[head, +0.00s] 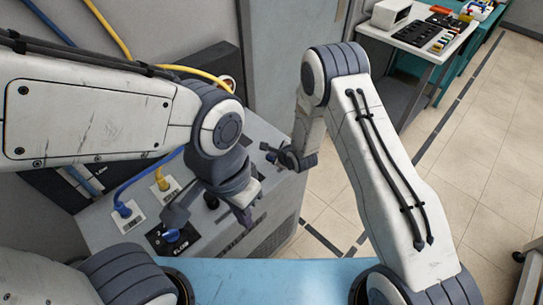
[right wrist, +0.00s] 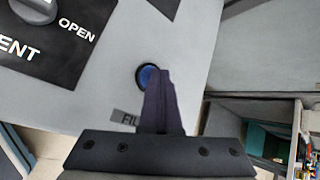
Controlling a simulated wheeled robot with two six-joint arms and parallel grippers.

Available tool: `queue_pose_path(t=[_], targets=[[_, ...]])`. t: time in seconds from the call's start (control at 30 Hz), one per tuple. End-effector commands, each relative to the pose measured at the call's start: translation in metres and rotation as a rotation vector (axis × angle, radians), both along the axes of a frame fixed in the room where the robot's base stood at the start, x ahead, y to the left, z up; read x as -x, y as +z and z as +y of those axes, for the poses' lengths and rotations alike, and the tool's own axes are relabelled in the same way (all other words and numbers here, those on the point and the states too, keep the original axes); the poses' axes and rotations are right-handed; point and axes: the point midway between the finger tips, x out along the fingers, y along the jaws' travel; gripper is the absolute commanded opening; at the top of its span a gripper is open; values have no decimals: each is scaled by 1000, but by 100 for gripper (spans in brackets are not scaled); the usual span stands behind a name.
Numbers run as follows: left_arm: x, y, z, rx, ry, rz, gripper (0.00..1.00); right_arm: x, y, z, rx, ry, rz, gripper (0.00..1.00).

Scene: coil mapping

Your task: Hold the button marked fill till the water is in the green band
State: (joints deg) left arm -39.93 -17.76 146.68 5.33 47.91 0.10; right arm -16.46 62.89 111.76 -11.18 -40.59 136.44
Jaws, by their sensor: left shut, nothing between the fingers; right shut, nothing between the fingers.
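The fill button (right wrist: 149,76) is a round blue button in a dark ring, set in a pale panel in the right wrist view. A label (right wrist: 128,118) below it reads "FIL", its end covered by my gripper. My right gripper (right wrist: 165,82) is shut and empty. Its fingertips overlap the button's lower right edge in the picture; I cannot tell whether they touch it. In the head view my right gripper (head: 271,153) is at the right edge of the grey console (head: 105,228). My left gripper (head: 243,214) is shut and empty above the console. No water or green band is visible.
A blue flow knob (head: 169,234) sits at the console's front. A blue hose (head: 125,190) and a yellow hose (head: 160,172) plug in behind it. A vent knob (right wrist: 35,8) is at the upper left. Open tiled floor (head: 470,170) lies right.

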Motion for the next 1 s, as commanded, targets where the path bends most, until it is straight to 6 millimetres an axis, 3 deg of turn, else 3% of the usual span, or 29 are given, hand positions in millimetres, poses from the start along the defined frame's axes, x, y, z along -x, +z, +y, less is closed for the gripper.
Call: queue_pose_path(t=[0.57, 1.0], targets=[[0, 1, 0, 0, 0, 0, 0, 1, 0, 0, 1, 1, 2, 0], [0, 12, 0, 0, 0, 0, 0, 0, 17, 0, 0, 1, 1, 0]])
